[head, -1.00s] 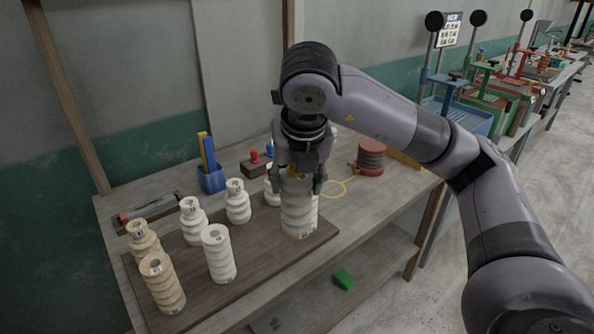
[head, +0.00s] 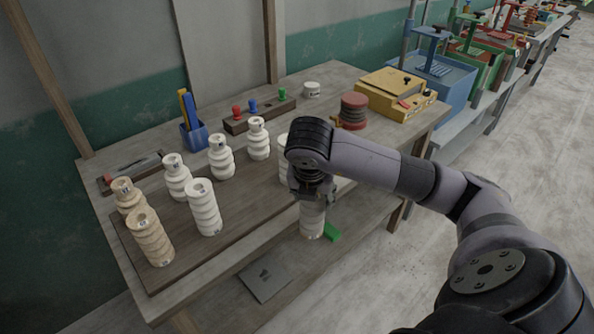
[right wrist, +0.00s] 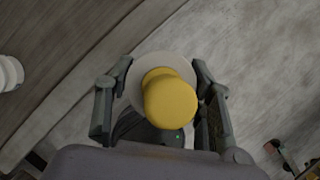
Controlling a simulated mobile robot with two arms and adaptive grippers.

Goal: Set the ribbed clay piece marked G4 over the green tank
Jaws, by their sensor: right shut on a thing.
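My right gripper (head: 313,196) is shut on a pale ribbed clay piece (head: 312,222) and holds it upright, in front of the table's front edge. Its mark is too small to read. In the right wrist view the fingers stand on both sides of a yellow knob (right wrist: 168,98) above a pale round disc (right wrist: 135,92). The green tank (head: 491,72) stands at the back right, between a blue tank (head: 450,88) and others, far from the gripper. My left gripper is out of view.
Several other ribbed pieces, such as a white one (head: 203,208) and a tan one (head: 150,238), stand on a dark board (head: 240,205). A yellow box (head: 395,92) and a red-topped stack (head: 353,110) stand at the table's right. Open floor (head: 525,150) lies on the right.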

